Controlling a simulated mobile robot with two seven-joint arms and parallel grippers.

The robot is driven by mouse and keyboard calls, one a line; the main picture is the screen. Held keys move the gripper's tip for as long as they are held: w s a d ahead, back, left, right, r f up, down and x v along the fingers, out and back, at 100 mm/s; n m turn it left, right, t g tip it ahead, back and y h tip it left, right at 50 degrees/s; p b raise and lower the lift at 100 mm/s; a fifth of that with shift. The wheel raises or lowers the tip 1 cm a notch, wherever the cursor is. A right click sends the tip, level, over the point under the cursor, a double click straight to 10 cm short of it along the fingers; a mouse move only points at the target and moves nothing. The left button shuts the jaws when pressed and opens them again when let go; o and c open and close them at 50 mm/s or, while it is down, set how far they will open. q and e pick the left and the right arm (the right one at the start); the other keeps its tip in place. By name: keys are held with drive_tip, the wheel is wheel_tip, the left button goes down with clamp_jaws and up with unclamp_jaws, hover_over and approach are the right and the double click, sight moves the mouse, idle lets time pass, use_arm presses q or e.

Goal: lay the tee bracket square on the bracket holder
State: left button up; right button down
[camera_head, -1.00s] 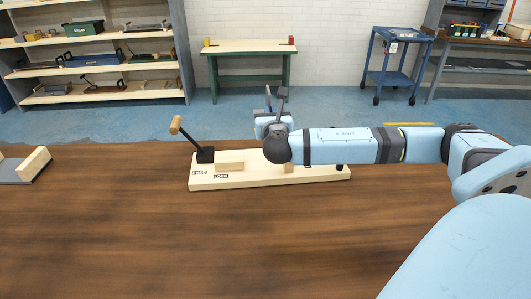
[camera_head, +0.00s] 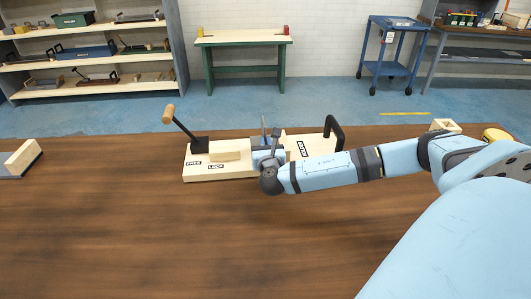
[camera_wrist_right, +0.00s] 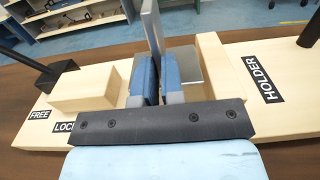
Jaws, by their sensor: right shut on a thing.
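The bracket holder is a pale wooden board (camera_head: 225,173) on the brown table, with FREE and LOCK labels at its left and a HOLDER label (camera_wrist_right: 263,80) at its right. My right gripper (camera_wrist_right: 158,82) is low over the middle of the board, between two wooden blocks. It is shut on the tee bracket (camera_wrist_right: 152,25), a grey metal piece whose thin plate stands upright between the fingers. A grey flat face (camera_wrist_right: 188,66) shows beside the right finger. The bracket's lower part is hidden by the fingers, so I cannot tell whether it touches the board. My left gripper is out of view.
A lever with a wooden knob (camera_head: 168,114) rises at the board's left, and a black handle (camera_head: 335,130) at its right. A wooden piece on a dark base (camera_head: 22,158) lies at the table's far left. The front of the table is clear.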

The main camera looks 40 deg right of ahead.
wheel_tip(320, 180, down, 4)
drive_tip(key=shift+f+b, duration=0.1)
drive_tip(key=shift+b, duration=0.2)
drive_tip(key=c, duration=1.3)
unclamp_jaws()
drive_tip(key=shift+o, duration=0.2)
drive_tip(key=p+v, duration=0.1)
drive_tip(key=v, duration=1.1)
